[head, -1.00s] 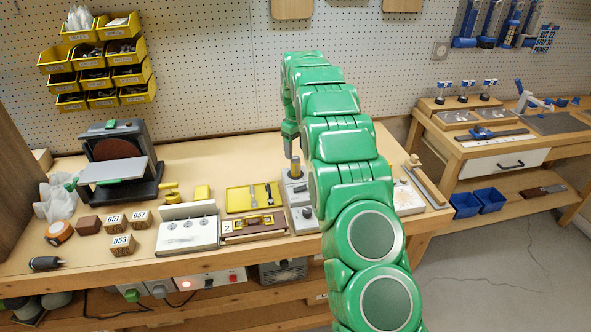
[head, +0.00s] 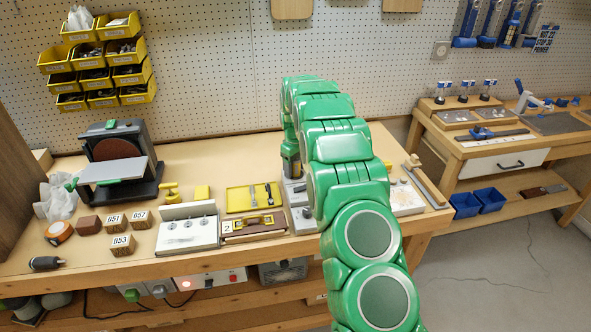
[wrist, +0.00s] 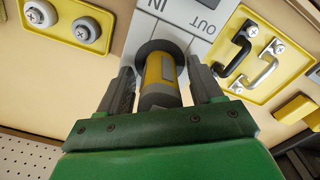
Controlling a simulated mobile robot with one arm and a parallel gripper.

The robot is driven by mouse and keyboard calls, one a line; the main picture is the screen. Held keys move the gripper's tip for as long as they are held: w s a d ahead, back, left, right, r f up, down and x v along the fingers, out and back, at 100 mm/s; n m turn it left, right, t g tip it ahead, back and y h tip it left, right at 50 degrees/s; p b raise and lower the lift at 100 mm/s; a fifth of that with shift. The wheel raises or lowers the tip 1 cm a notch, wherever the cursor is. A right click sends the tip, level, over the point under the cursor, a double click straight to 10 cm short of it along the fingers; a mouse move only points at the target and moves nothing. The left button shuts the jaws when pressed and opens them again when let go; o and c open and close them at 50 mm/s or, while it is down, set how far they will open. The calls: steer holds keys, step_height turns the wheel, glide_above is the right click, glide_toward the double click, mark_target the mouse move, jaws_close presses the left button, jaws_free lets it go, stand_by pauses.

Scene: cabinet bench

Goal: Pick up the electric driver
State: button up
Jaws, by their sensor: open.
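The electric driver appears to be the yellow and dark cylinder (wrist: 160,72) in the wrist view. It stands upright in a round dark socket of a light grey block (wrist: 188,18) marked IN and OUT. My gripper (wrist: 161,84) is open, with one finger on each side of the cylinder. Gaps show between the fingers and the cylinder; I cannot tell any contact. In the head view my gripper (head: 291,160) is down over the block (head: 303,211), and my arm and gripper hide most of the driver.
A yellow tray with two handles (head: 234,204) lies left of the block. A white board (head: 178,236) and a brown case (head: 243,236) stand nearer the front edge. A disc sander (head: 118,150) is at the left. My arm covers part of the bench to the right.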

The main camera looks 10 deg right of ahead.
jaws_close()
steer(key=shift+r, duration=0.1)
stand_by(0.3)
step_height(320, 180, up, 10)
steer(key=shift+f, duration=0.1)
stand_by(0.4)
